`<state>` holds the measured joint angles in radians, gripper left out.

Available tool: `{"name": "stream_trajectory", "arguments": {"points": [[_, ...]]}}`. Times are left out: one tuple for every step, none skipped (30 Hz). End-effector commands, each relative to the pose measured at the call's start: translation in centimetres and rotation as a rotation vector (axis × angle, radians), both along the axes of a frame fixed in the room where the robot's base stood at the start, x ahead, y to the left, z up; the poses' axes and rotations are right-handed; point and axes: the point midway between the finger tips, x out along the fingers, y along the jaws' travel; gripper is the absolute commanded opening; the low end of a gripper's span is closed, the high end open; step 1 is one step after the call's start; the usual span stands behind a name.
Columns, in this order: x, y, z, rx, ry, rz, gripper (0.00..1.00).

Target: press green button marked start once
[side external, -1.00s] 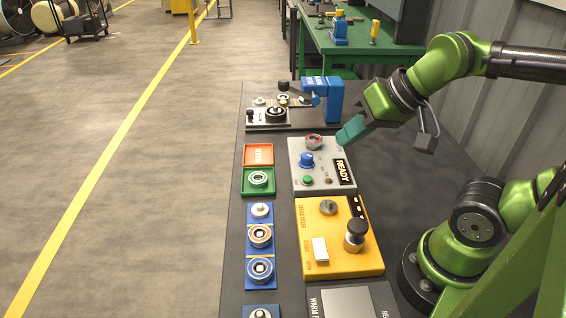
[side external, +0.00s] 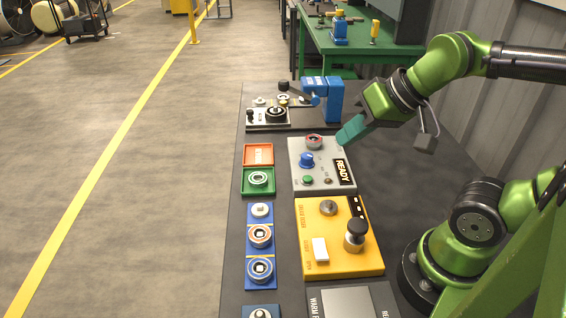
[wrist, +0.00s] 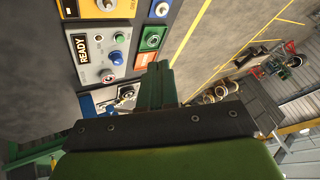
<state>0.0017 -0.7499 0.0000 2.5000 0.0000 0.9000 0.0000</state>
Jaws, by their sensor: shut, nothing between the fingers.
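The green button (side external: 308,180) is a small round cap on the near left corner of the grey control box (side external: 296,150). It also shows in the wrist view (wrist: 119,38), beside a blue knob (wrist: 117,58). The label by the button is too small to read. The box has a display reading READY (side external: 344,171). My gripper (side external: 342,139) has teal fingers and is shut and empty. It hangs above the far right part of the box, apart from the button. In the wrist view the shut fingers (wrist: 157,70) point toward the box area.
A yellow box (side external: 312,262) with a black knob stands nearer the camera. A green tray (side external: 247,190) and an orange tray (side external: 258,154) lie left of the grey box. A blue fixture (side external: 330,98) stands behind it.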

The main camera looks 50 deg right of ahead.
Motion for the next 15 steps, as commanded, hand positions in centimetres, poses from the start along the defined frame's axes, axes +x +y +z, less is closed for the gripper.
{"name": "stream_trajectory", "arguments": {"points": [[0.1,-0.2,-0.2,0.001,0.007,-0.01,0.0],[0.1,-0.4,-0.4,0.001,0.016,-0.016,0.0],[0.3,-0.7,-0.8,0.002,0.034,-0.028,0.0],[0.4,-1.0,-1.1,0.003,0.049,-0.039,0.0],[0.7,-1.3,-1.5,0.008,0.068,-0.054,0.0],[1.0,-1.6,-2.0,0.022,0.095,-0.076,0.0],[1.3,-1.9,-2.4,0.038,0.119,-0.099,0.0],[1.6,-2.2,-2.9,0.061,0.146,-0.129,0.0],[2.1,-2.6,-3.5,0.108,0.189,-0.185,0.0],[2.4,-2.9,-4.0,0.151,0.221,-0.237,0.0],[2.8,-3.2,-4.5,0.198,0.256,-0.295,0.0],[3.3,-3.5,-5.1,0.267,0.303,-0.379,0.0],[3.7,-3.8,-5.6,0.321,0.337,-0.447,0.0],[4.1,-4.0,-6.0,0.378,0.371,-0.518,0.0],[4.7,-4.4,-6.6,0.456,0.418,-0.618,0.0]]}}
